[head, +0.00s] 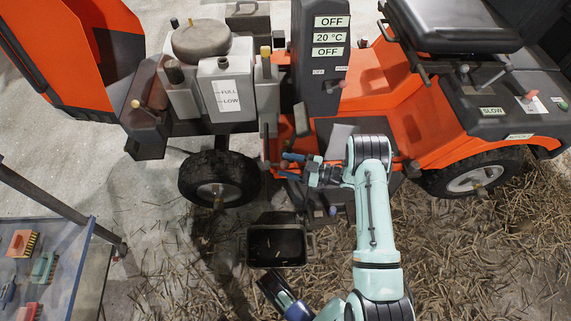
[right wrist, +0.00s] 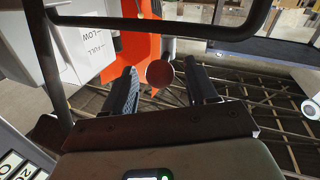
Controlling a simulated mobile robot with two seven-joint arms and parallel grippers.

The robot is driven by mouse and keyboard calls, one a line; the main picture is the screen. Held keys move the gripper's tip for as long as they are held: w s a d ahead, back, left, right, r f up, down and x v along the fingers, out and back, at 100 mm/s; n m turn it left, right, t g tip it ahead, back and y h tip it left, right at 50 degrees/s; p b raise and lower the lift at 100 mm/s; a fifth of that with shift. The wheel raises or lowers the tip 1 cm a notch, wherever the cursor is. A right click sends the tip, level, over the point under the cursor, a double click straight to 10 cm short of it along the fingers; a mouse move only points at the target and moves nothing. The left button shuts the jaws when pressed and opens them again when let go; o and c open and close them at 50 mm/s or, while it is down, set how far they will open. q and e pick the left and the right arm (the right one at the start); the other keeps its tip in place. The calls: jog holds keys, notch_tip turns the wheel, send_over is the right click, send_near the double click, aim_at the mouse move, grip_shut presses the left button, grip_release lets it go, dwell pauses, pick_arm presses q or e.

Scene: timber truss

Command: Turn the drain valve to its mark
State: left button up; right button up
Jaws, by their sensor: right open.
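My right gripper (head: 291,166) is open at the lower side of the orange tractor, its two fingers pointing left. In the right wrist view my right gripper (right wrist: 162,88) has its fingers apart on either side of a round red-brown knob (right wrist: 160,73), with gaps showing; it looks like the drain valve's handle. In the head view only a small red bit of the knob (head: 284,164) shows by the fingertips. The valve's body and its mark cannot be made out. My left gripper (head: 280,294) is at the bottom of the head view, partly cut off, its fingers unclear.
A black drain pan (head: 276,263) stands on the straw-strewn floor below. A front wheel (head: 219,178) and a white tank (head: 225,90) marked FULL and LOW are left of the gripper. A table (head: 76,256) with brushes stands at lower left.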

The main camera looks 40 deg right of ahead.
pick_arm(q)
jog(key=shift+t, duration=0.7)
jog(key=w+r, duration=0.1)
jog(key=w+r+p, duration=0.1)
jog(key=w+r, duration=0.1)
jog(key=shift+w+d+r+p, duration=0.2)
jog(key=shift+w+d+p, duration=0.1)
jog(key=shift+w+p, duration=0.1)
pick_arm(e)
jog(key=v, duration=1.2)
